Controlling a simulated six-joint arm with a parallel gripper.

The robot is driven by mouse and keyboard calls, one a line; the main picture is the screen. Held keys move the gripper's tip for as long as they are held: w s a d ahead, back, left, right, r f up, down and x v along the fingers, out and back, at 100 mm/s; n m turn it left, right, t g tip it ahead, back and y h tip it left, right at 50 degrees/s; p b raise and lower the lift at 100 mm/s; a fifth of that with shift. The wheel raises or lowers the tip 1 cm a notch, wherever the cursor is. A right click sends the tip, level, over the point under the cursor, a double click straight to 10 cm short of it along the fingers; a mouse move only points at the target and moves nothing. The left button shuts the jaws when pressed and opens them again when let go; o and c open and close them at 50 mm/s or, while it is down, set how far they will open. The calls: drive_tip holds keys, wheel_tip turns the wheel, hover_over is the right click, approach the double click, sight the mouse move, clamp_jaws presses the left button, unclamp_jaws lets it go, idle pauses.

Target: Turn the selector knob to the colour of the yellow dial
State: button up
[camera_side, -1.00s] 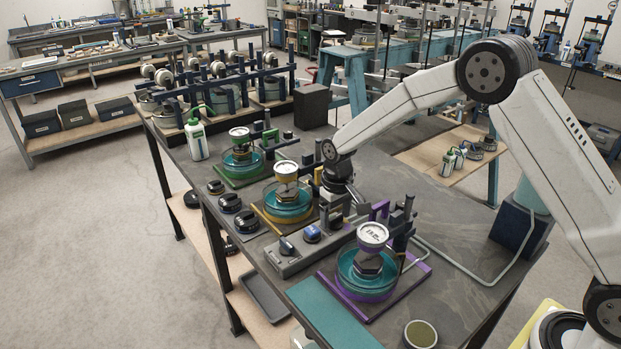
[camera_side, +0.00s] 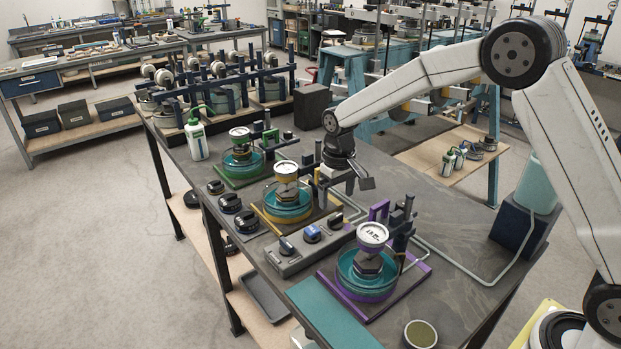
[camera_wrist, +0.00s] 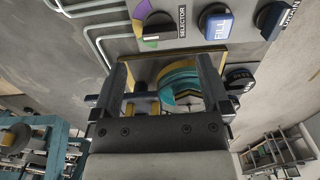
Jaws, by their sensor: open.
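The selector knob (camera_side: 336,221) is a dark knob at the right end of a grey control box. In the wrist view the black selector knob (camera_wrist: 157,24) sits at the top on a plate with purple and green areas; I cannot tell its pointing surely. The yellow dial (camera_side: 286,169) is a yellow-rimmed gauge above a teal dish on a yellow-edged base. My gripper (camera_side: 358,182) is open and empty, above the bench behind the yellow unit and apart from the knob. In the wrist view, the yellow unit's dish shows beyond my gripper's fingers (camera_wrist: 165,75).
A blue FILL knob (camera_side: 312,233) and a dark DRAIN knob (camera_side: 286,246) share the box. The purple dial unit (camera_side: 372,235) stands in front, the green dial unit (camera_side: 239,134) behind. Thin pipes run along the bench, whose right part is fairly clear.

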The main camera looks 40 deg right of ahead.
drive_tip(key=shift+r, duration=0.9)
drive_tip(key=shift+s, duration=0.1)
drive_tip(key=shift+s+d+r, duration=0.2)
drive_tip(key=shift+d+r, duration=0.05)
drive_tip(key=s+d+r+n, duration=0.1)
drive_tip(key=s, duration=0.4)
drive_tip(key=s+d+r+n, duration=0.1)
drive_tip(key=s+d+n, duration=0.1)
drive_tip(key=s, duration=0.3)
drive_tip(key=s+d+r+n, duration=0.1)
drive_tip(key=s+d+r, duration=0.1)
drive_tip(key=s, duration=0.3)
drive_tip(key=shift+d+n, duration=0.25)
drive_tip(key=shift+n, duration=0.15)
drive_tip(key=s+a+f+m+t, duration=0.2)
drive_tip(key=s+a+f+m, duration=0.1)
drive_tip(key=s+f, duration=0.3)
drive_tip(key=shift+s+a+m+t, duration=0.3)
drive_tip(key=shift+s+a+m, duration=0.1)
drive_tip(key=shift+m, duration=0.5)
